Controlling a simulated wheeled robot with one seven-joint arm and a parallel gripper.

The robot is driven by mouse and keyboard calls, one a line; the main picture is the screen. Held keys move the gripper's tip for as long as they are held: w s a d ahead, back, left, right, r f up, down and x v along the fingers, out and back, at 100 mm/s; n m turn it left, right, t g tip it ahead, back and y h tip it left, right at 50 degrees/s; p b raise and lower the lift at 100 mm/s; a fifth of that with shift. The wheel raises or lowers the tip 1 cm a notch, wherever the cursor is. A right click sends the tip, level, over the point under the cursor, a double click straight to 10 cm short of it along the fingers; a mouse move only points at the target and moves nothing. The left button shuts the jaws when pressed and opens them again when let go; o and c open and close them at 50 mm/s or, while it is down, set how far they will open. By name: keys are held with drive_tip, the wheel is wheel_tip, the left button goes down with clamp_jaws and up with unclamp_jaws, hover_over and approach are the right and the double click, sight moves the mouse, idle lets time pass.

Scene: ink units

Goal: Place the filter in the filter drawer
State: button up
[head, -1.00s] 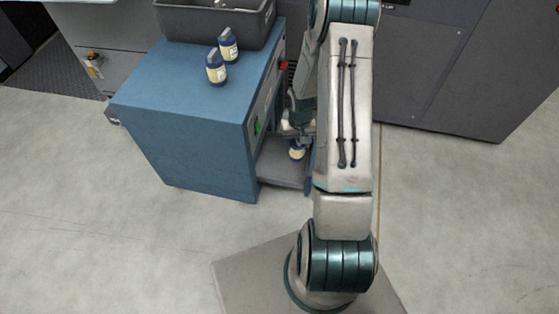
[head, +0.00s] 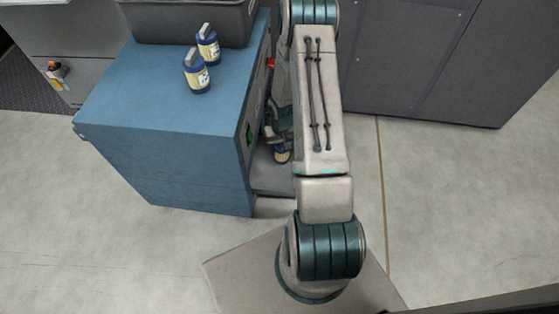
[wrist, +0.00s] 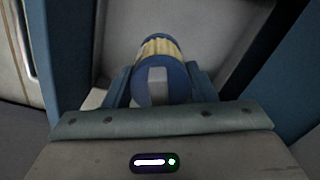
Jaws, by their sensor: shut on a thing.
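My gripper (wrist: 160,88) is shut on a filter (wrist: 161,50), a blue and cream cylinder with a grey tab, seen end-on between the fingers in the wrist view. In the head view the held filter (head: 281,156) shows only in part beneath my gripper (head: 277,142), beside the blue cabinet. The open grey filter drawer (head: 272,178) is low at the cabinet's right side, partly hidden by my arm. A grey panel and blue walls of the drawer area (wrist: 205,28) lie beyond the filter. I cannot tell whether the filter touches the drawer floor.
Two similar filters, a rear one (head: 208,45) and a front one (head: 197,72), stand on top of the blue cabinet (head: 150,95), near a dark grey bin (head: 185,25). A large dark machine (head: 430,60) stands behind. The floor at right is clear.

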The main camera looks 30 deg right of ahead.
sight(282, 157)
wheel_tip(282, 157, down, 7)
drive_tip(key=shift+r+b, duration=0.15)
drive_tip(key=shift+b, duration=0.85)
drive_tip(key=shift+f, duration=0.2)
drive_tip(key=o, duration=1)
drive_tip(key=shift+r, duration=0.15)
wheel_tip(282, 157, up, 12)
drive_tip(key=p, duration=0.4)
drive_tip(key=shift+r+p, duration=0.1)
drive_tip(key=shift+p, duration=0.25)
